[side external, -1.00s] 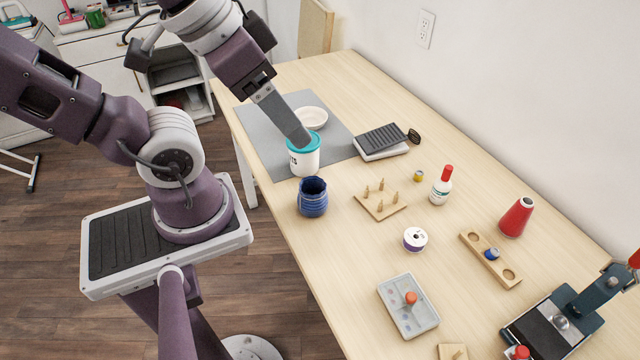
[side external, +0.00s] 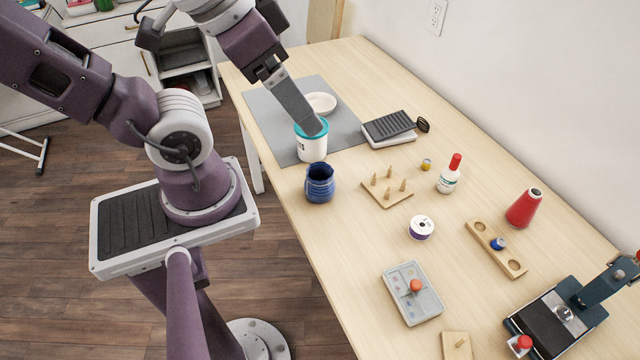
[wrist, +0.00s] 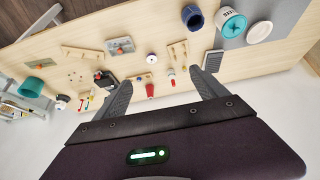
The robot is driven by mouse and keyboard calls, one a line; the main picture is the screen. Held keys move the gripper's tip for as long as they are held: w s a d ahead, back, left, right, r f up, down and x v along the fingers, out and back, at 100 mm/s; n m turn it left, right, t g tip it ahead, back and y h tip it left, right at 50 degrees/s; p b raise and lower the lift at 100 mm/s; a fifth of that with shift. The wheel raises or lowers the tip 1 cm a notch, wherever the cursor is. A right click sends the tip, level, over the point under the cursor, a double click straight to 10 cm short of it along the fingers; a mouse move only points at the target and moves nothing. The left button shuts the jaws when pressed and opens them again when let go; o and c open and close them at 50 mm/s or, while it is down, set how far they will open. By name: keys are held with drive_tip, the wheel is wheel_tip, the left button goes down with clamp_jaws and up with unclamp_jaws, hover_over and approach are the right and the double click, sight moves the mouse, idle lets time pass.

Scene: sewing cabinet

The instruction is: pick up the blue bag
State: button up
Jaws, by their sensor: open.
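The blue bag (side external: 320,184) stands upright on the table near its left edge, dark blue with an open top. It also shows at the top of the wrist view (wrist: 192,17). My gripper (side external: 315,130) is above the table, overlapping the teal lid of the white canister just behind the bag in the side view; whether it touches the lid cannot be told. In the wrist view my gripper's two fingers (wrist: 160,77) are wide apart with nothing held between them. The bag lies beyond the fingers, outside the gap.
The white canister (side external: 312,148) stands close behind the bag, by a grey mat (side external: 285,128) with a white dish (side external: 321,103). A wooden peg board (side external: 388,190) lies right of the bag. A ribbon spool (side external: 421,228) and grey tray (side external: 425,306) are nearer. Table in front of the bag is clear.

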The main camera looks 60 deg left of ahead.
drive_tip(key=w+a+f+m+g+y, duration=0.2)
drive_tip(key=w+a+f+m+y, duration=0.15)
drive_tip(key=f, duration=0.35)
drive_tip(key=w+a+f+m+g+y, duration=0.2)
drive_tip(key=f+m+g+y, duration=0.1)
drive_tip(key=f+m+y, duration=0.3)
drive_tip(key=w+a+f+m+g+y, duration=0.2)
drive_tip(key=w+a+f+m+y, duration=0.1)
drive_tip(key=f, duration=0.5)
drive_tip(key=m+t+y, duration=0.3)
drive_tip(key=m+t, duration=0.2)
drive_tip(key=m, duration=0.3)
approach(317, 166)
drive_tip(key=x, duration=0.2)
drive_tip(key=shift+s+a+n, duration=0.1)
drive_tip(key=shift+a+n, duration=0.15)
drive_tip(key=shift+a, duration=0.2)
drive_tip(key=shift+a+f, duration=0.25)
drive_tip(key=x, duration=0.6)
drive_tip(key=shift+w+a+r, duration=0.1)
drive_tip(key=shift+w+a, duration=0.2)
drive_tip(key=shift+w, duration=0.05)
drive_tip(key=c, duration=1.4)
